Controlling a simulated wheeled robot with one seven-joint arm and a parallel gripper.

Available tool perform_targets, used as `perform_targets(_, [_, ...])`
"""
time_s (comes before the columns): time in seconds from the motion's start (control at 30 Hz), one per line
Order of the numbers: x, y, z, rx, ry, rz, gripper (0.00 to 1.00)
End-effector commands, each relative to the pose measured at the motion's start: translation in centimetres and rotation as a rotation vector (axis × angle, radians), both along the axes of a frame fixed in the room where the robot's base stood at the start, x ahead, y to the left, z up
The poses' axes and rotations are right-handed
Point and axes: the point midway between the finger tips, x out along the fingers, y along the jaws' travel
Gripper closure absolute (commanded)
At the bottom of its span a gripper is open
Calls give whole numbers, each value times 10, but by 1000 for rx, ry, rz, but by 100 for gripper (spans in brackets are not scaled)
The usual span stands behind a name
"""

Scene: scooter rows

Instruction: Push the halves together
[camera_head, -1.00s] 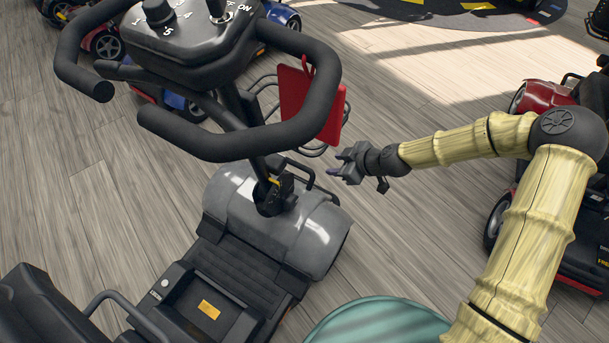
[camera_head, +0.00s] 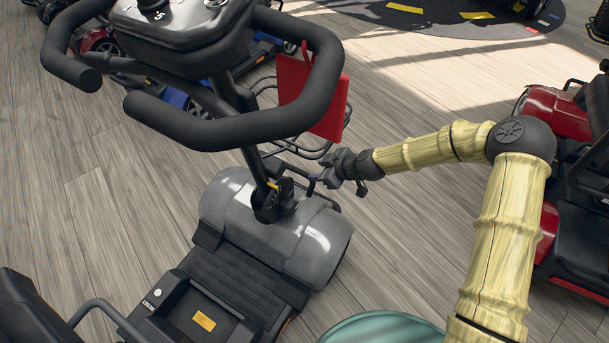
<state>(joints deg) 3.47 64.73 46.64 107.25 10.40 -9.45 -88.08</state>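A grey mobility scooter stands close in front of me. Its front half (camera_head: 262,225) is a rounded grey shell with the steering column and black handlebar (camera_head: 240,128) above it. Its rear half (camera_head: 215,300) has a dark flat deck with a yellow label and lies nearer to me. The two parts look close together; I cannot tell whether there is a gap at the seam. My gripper (camera_head: 322,184) is just right of the column's base, above the shell's far right edge. Its fingers are small and dark here, and I cannot tell whether they touch the scooter.
A red bag or panel (camera_head: 312,95) hangs at the front basket. A red scooter (camera_head: 556,112) stands at the right, near my arm. Blue and red scooters (camera_head: 105,43) stand behind at the upper left. Wooden floor lies open in the middle.

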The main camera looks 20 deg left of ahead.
Motion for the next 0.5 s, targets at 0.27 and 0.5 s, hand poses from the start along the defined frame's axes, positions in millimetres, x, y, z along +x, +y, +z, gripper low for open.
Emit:
perform_targets(0.27, [10, 35, -40, 0, 0, 1, 60])
perform_targets(0.5, [18, 57, -61, -1, 0, 1, 60])
